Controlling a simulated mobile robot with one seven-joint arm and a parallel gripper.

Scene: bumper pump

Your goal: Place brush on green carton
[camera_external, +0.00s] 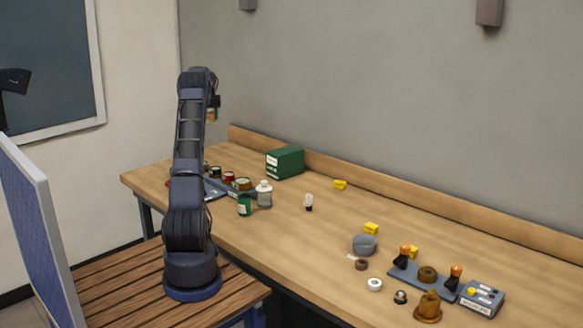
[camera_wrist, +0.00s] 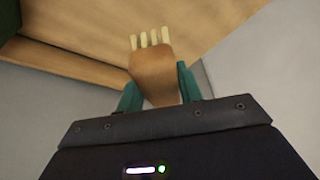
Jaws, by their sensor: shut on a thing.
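My gripper (camera_wrist: 158,84) is shut on the brush (camera_wrist: 151,66), a brown body with several pale bristle tufts pointing away from my wrist. In the external view the brush (camera_external: 211,116) shows as a small brown shape under the raised arm end, well above the table. The green carton (camera_external: 285,162) is a dark green box with a white label at the table's back edge, to the right of and below my gripper. A dark green corner at the upper left of the wrist view (camera_wrist: 10,18) looks like part of it. The carton's top looks bare.
A green jar (camera_external: 244,204), a pale bottle (camera_external: 264,194) and several small jars stand left of and in front of the carton. A yellow block (camera_external: 340,184) lies to its right. A grey tray with knobs (camera_external: 427,279) is at the far right. The wall rises behind the table.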

